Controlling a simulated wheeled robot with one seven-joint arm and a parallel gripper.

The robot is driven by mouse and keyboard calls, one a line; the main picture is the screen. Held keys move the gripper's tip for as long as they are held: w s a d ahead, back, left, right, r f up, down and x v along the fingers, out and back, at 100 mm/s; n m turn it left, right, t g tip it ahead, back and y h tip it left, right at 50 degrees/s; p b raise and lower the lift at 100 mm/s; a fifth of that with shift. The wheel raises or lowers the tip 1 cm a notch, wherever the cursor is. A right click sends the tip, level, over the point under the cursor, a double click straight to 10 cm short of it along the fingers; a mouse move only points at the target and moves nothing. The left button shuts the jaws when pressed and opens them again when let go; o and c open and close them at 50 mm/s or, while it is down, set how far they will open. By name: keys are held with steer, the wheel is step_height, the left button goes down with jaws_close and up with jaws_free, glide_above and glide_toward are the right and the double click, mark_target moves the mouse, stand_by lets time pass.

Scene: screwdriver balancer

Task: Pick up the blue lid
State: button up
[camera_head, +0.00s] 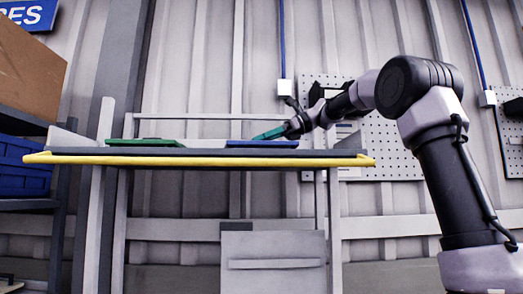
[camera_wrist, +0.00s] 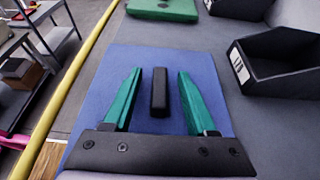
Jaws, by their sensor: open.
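The blue lid (camera_wrist: 140,60) is a flat blue plate with a black bar handle (camera_wrist: 160,92) at its middle. It lies on the grey tabletop (camera_wrist: 245,128) in the wrist view and shows edge-on in the head view (camera_head: 262,144). My gripper (camera_wrist: 157,72) is open over the lid. Its two green fingers stand on either side of the black handle, with a gap on each side, and the handle looks free of them. In the head view my gripper (camera_head: 268,134) is low over the lid from the right. The exact height between fingers and lid is unclear.
A green lid (camera_wrist: 162,9) lies farther along the table; it also shows in the head view (camera_head: 146,142). A black bin (camera_wrist: 277,62) with a white label stands right of the blue lid. A yellow edge (camera_head: 200,160) runs along the table. Shelves (camera_wrist: 40,35) stand beyond it.

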jaws_close()
stand_by(1.4)
